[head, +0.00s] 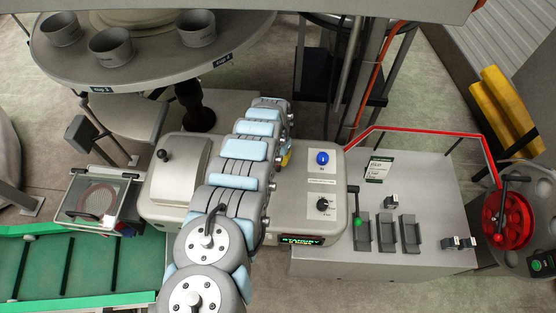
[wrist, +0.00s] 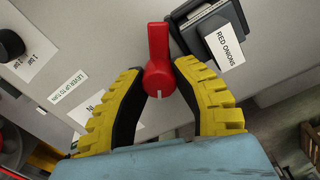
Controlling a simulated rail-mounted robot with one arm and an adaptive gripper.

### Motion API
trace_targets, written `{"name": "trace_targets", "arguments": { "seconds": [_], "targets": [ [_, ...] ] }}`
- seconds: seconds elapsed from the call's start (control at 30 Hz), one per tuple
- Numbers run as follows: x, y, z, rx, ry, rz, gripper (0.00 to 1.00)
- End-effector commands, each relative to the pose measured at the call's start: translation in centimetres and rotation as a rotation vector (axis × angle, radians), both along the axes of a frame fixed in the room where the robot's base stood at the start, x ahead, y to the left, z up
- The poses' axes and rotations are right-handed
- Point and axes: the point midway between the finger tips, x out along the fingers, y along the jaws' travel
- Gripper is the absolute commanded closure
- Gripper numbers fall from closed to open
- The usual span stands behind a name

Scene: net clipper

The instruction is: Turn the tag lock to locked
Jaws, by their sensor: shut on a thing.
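The tag lock shows in the wrist view as a red handle (wrist: 158,48) on a grey panel. It has a rounded lower end with a small white mark. My gripper (wrist: 160,82) has its two yellow ribbed fingers on either side of the rounded end, shut on it. In the head view my arm covers the lock, and only a bit of yellow finger (head: 287,158) shows beside the arm. A white label near the left finger is partly hidden, so its full text cannot be read.
A dark holder (wrist: 212,22) with a "RED ONIONS" tag (wrist: 224,44) sits close right of the handle. A black knob (wrist: 11,44) is at the left edge. In the head view, a panel with a blue button (head: 322,158) and a standby display (head: 301,240) lies right of my arm.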

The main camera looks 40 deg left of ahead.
Motion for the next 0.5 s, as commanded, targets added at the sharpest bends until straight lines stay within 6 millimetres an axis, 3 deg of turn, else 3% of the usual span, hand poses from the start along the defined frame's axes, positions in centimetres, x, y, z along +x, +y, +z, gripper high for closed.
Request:
{"name": "trace_targets", "arguments": {
  "seconds": [0.5],
  "targets": [
    [0.14,-0.1,-0.26,0.002,-0.003,-0.49,1.0]
  ]
}}
